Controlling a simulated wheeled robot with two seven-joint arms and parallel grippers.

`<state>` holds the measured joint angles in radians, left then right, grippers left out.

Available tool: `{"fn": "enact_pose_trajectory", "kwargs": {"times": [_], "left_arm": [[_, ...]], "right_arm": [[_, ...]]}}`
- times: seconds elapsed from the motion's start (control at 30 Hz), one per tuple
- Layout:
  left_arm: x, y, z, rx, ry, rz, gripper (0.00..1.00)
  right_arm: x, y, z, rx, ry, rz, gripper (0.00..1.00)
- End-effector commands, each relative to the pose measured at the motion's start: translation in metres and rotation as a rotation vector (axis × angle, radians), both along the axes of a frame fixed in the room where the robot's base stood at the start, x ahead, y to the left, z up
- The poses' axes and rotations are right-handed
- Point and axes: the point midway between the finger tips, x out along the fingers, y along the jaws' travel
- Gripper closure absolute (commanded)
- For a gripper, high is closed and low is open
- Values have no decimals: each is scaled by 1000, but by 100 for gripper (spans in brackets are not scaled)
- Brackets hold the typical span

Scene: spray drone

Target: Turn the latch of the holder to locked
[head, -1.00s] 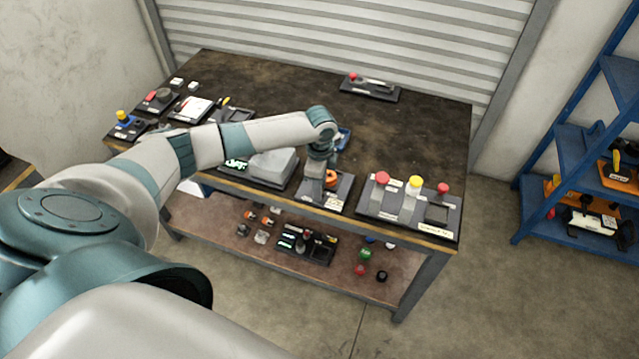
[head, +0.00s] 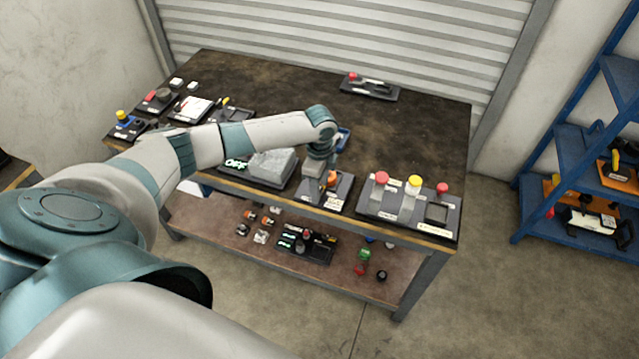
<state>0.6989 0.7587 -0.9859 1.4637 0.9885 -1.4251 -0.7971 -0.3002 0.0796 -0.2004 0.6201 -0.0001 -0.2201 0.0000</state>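The holder (head: 338,193) is a dark plate with a label near the front edge of the table. A small orange part, likely its latch, shows on it (head: 332,178). My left gripper (head: 313,177) points down over the left part of this plate, right beside or on the orange part. Its fingers are small and partly hidden by the wrist, so I cannot tell whether they are open or touching the latch. My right gripper is not in the head view.
A dark plate (head: 408,218) with red and yellow knobs stands to the right. A grey block (head: 272,164) lies left of the gripper. A tray (head: 370,89) sits at the back. The table's (head: 430,125) back right is clear. A blue shelf (head: 580,150) stands at the right.

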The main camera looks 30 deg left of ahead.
Motion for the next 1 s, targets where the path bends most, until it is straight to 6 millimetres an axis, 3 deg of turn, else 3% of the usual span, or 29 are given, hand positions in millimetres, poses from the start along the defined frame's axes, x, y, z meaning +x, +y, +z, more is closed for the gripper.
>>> {"fn": "enact_pose_trajectory", "kwargs": {"times": [0.27, 0.47, 1.0], "left_arm": [[0, 0, 3, 0, 1, 0, 53], [0, 0, 20, 0, -1, 1, 53], [1, 0, 123, 1, -4, -1, 53]], "right_arm": [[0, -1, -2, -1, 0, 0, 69], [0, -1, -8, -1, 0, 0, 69], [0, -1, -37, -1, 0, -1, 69]]}}
